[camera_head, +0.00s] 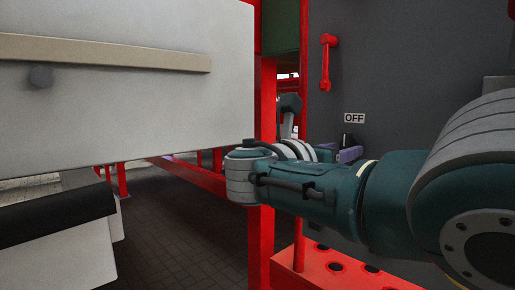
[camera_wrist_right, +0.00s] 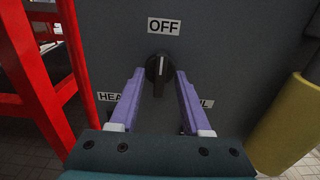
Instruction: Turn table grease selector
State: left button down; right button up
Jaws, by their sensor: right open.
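The table grease selector is a black rotary knob (camera_wrist_right: 159,70) on a dark grey panel, seen in the right wrist view. Its pointer points up towards the OFF label (camera_wrist_right: 164,26). Two lower labels are partly hidden by my fingers; the left one begins "HEA". My right gripper (camera_wrist_right: 160,78) is open, its purple fingers on either side of the knob. Whether they touch it I cannot tell. In the head view, my right gripper (camera_head: 348,155) is at the panel just below the OFF label (camera_head: 354,118), mostly behind my wrist. My left gripper is not in view.
A red post (camera_head: 263,130) stands left of the panel, and a red perforated beam (camera_head: 315,268) lies below. A red handle (camera_head: 327,62) is on the panel above. A yellow cylinder (camera_wrist_right: 287,122) stands right of the gripper. A large white panel (camera_head: 120,110) fills the left.

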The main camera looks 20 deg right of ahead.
jog(key=p+v, duration=0.2)
jog(key=v, duration=0.8)
